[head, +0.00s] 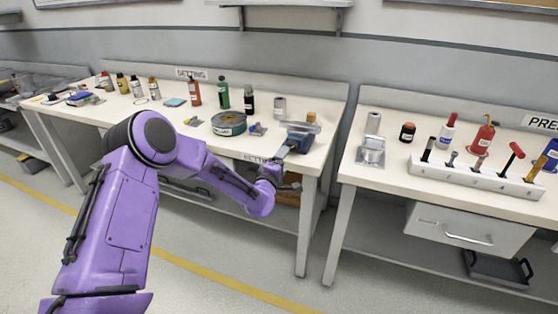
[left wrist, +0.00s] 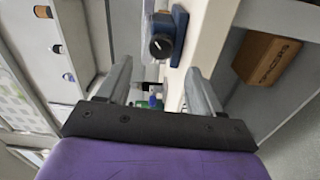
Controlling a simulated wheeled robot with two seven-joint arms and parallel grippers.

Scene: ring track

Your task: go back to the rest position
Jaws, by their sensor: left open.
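My left arm reaches in from the left in the head view. My left gripper (head: 289,187) is at the front edge of the left workbench (head: 328,122), just below the blue vise-like device (head: 297,142) at its corner. In the left wrist view my left gripper (left wrist: 158,86) shows two grey fingers spread apart with nothing held between them. The blue device with its black knob (left wrist: 162,46) appears beyond the fingers, apart from them. My right gripper is not in view.
A brown box (left wrist: 265,58) lies on the shelf under the bench top. Bottles, a green round tin (head: 229,123) and small parts stand on the left bench. The right bench (head: 400,182) holds a white tool rack (head: 470,180). A floor gap separates the benches.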

